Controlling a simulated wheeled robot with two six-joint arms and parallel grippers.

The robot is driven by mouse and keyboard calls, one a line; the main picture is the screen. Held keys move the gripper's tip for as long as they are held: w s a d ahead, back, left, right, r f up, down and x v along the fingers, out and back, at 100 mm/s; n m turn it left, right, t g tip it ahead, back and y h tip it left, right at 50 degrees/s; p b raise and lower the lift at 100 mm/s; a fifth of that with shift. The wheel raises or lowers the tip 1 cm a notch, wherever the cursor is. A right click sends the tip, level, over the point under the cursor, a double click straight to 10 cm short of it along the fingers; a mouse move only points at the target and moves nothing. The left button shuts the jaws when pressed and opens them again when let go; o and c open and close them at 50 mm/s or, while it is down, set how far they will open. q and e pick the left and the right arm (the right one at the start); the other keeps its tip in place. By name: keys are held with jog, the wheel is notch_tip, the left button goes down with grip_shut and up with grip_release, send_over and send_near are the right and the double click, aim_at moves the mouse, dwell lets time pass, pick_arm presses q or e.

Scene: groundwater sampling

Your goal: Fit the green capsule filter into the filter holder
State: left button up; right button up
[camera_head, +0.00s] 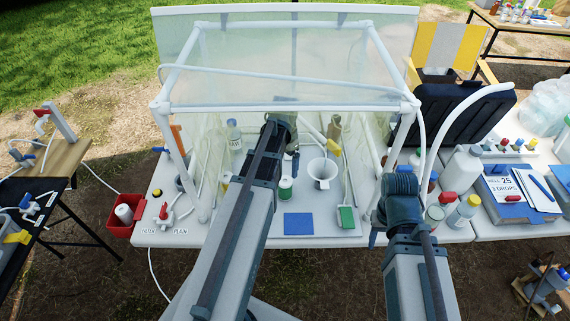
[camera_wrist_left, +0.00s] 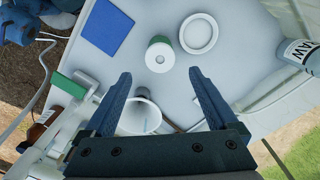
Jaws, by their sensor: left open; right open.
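The green capsule filter (camera_head: 286,188), a short white-topped cylinder with a green body, stands upright on the white bench. It also shows in the left wrist view (camera_wrist_left: 160,55). Beside it there is a shallow round white ring-shaped seat (camera_wrist_left: 198,33), which looks like the filter holder and is empty; my left arm hides it in the head view. My left gripper (camera_head: 278,122) is inside the clear enclosure, beyond the capsule. Its fingers (camera_wrist_left: 160,92) are apart with nothing held. My right gripper (camera_head: 400,190) is at the enclosure's right front post, open; its fingertips are hard to make out.
A blue square (camera_head: 298,223) and a green-ended item (camera_head: 347,217) lie near the front edge. Bottles (camera_head: 462,211) crowd the right. White pipe posts (camera_head: 400,150) frame the enclosure.

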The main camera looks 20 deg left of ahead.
pick_arm(q)
jog(key=shift+r, duration=0.35)
jog(key=shift+d, duration=0.1)
jog(key=s+d, duration=0.6)
jog(key=d, duration=0.7)
jog(key=shift+s+d+y, duration=0.15)
jog(key=shift+d+y, duration=0.05)
jog(key=shift+y, duration=0.4)
jog(key=s+d, duration=0.2)
jog(key=d, duration=0.1)
jog(key=s+d, duration=0.5)
jog(key=d, duration=0.1)
jog(key=shift+s, duration=0.35)
jog(key=shift+o, duration=0.4)
jog(key=shift+w, duration=0.1)
